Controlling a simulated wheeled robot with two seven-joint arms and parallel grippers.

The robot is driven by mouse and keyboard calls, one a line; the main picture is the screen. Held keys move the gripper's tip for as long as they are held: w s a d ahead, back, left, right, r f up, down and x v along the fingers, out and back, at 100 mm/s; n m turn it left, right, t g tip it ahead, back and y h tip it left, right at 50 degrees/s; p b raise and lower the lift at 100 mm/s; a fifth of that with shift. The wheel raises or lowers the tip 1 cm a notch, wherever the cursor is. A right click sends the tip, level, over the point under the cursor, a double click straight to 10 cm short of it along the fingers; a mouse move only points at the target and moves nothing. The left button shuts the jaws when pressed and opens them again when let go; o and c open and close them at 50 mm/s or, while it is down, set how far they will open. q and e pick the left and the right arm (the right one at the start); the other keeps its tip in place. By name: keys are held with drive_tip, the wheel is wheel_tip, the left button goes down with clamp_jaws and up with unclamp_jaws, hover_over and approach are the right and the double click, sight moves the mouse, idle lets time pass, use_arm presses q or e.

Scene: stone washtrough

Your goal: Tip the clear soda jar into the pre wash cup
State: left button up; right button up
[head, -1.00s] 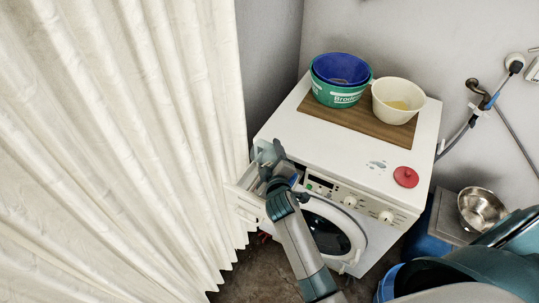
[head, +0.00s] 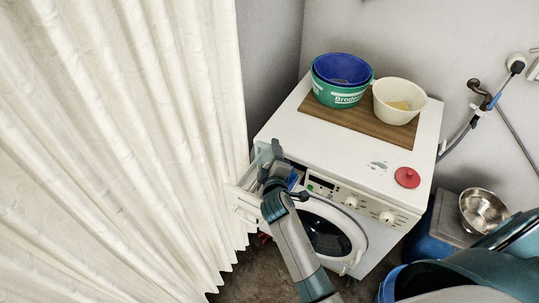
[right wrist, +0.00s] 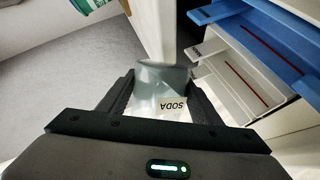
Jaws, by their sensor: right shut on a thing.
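My right gripper (head: 273,168) is shut on the clear soda jar (head: 268,153), in front of the washing machine's upper left. In the right wrist view the jar (right wrist: 165,88) sits between the fingers, its white SODA label reading upside down. I cannot tell how far it is tilted or what is in it. The pulled-out detergent drawer (head: 243,203) is beside and below the gripper. In the right wrist view it shows a blue cup (right wrist: 250,25) and a white cup (right wrist: 240,88), each with a red line, right of the jar. Their tab lettering is too small to read. My left gripper is not in view.
The white washing machine (head: 345,155) carries a wooden board (head: 350,119) with green and blue tubs (head: 338,92) and a cream bowl (head: 398,115). A red lid (head: 407,177) lies near its front right. A pale curtain (head: 120,150) hangs close to the drawer's left.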

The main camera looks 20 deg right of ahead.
drive_tip(key=shift+w+a+f+n+h, duration=0.1)
drive_tip(key=shift+n+h, duration=0.3)
drive_tip(key=shift+n, duration=0.3)
idle(0.4)
drive_tip(key=shift+a+f+n+h+b, duration=0.2)
drive_tip(key=shift+n+h+b, duration=0.25)
drive_tip(key=shift+n, duration=0.25)
drive_tip(key=shift+r, duration=0.1)
drive_tip(key=shift+w+a+r+n+h, duration=0.15)
drive_tip(key=shift+a+r+n+h, duration=0.25)
drive_tip(key=shift+n, duration=0.5)
drive_tip(key=shift+d, duration=0.1)
